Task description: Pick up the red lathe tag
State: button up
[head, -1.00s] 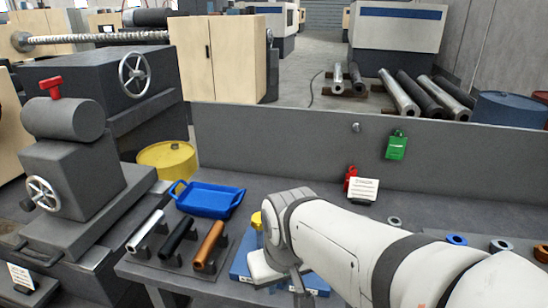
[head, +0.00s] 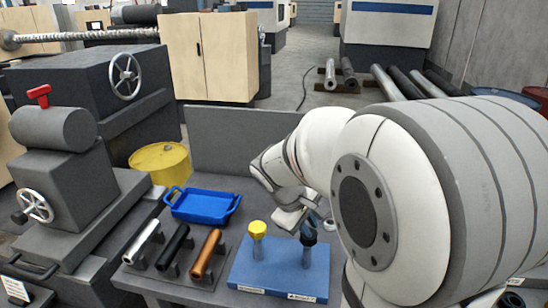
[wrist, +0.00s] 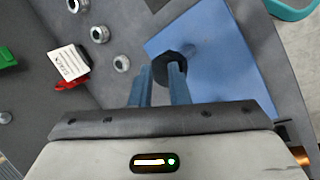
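The red tag (wrist: 72,86) shows in the wrist view at the left, partly covered by a white card (wrist: 68,62). In the head view my arm hides that spot. My gripper (wrist: 162,75) has its two blue-grey fingers parted, with a visible gap between them. The fingers point toward a dark round knob (wrist: 171,58) on a blue board (wrist: 215,45), away from the red tag. I cannot tell whether they touch the knob. In the head view my gripper is by the dark knob, right of the yellow knob (head: 257,229).
A blue tray (head: 203,206) and several bars in a rack (head: 174,255) lie left of the blue board. Several metal rings (wrist: 100,34) lie near the white card. A green tag (wrist: 8,54) is at the far left of the wrist view. A panel (head: 225,140) stands behind the bench.

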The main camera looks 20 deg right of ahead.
jog(key=w+d+f+n+t+h+p, duration=0.1)
jog(key=w+d+f+n+h+p, duration=0.1)
jog(key=w+d+n, duration=0.3)
jog(key=w+d+f+n+t+h+p, duration=0.1)
jog(key=w+d+f+n+h, duration=0.3)
jog(key=w+d, duration=0.5)
jog(key=w+d+f+n+h+p, duration=0.3)
jog(key=w+d+n, duration=0.3)
jog(key=w, duration=0.5)
jog(key=shift+d+f+n+t, duration=0.15)
jog(key=shift+d+t, duration=0.05)
jog(key=shift+d, duration=0.3)
jog(key=shift+d+f+n+t, duration=0.15)
jog(key=shift+d+t, duration=0.05)
jog(key=shift+d, duration=0.3)
jog(key=p+x, duration=0.1)
jog(key=x, duration=0.2)
jog(key=p+x, duration=0.1)
jog(key=x, duration=0.3)
jog(key=shift+w+p, duration=0.2)
jog(key=shift+p, duration=0.2)
jog(key=shift+w+d+f, duration=0.1)
jog(key=shift+d+f, duration=0.05)
jog(key=shift+d, duration=0.05)
grip_shut()
